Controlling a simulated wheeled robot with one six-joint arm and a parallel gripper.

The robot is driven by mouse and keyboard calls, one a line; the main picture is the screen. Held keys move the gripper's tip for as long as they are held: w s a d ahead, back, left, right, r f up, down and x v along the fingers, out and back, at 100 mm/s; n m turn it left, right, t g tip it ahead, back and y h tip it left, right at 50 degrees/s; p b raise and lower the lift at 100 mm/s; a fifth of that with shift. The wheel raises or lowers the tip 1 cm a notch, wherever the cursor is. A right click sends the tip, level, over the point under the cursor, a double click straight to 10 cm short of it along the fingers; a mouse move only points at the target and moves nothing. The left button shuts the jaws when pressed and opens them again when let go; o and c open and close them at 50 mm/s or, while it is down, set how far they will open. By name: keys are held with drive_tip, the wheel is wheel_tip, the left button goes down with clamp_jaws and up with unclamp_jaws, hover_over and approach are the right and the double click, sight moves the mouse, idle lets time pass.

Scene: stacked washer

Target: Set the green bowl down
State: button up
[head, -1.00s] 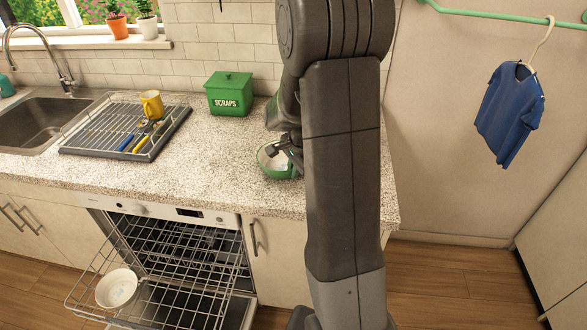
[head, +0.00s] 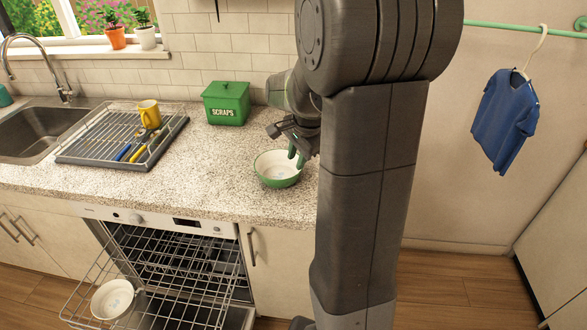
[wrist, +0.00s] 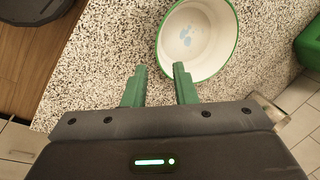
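The green bowl (head: 278,169), green outside and cream inside, sits upright on the speckled counter (head: 232,160) near its front edge. In the wrist view the bowl (wrist: 197,40) shows a green rim and faint blue marks on its inside bottom. My gripper (head: 294,145) is just behind and above the bowl, off its rim. The right finger's tip appears close to the bowl's rim.
A green scraps bin (head: 226,103) stands behind the bowl. A drying rack (head: 122,135) with a yellow mug (head: 149,113) and utensils is to the left. The dishwasher (head: 160,245) below is open, with a white bowl (head: 113,299) on its pulled-out rack.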

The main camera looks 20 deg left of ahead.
drive_tip(key=shift+v, duration=1.35)
idle(0.4)
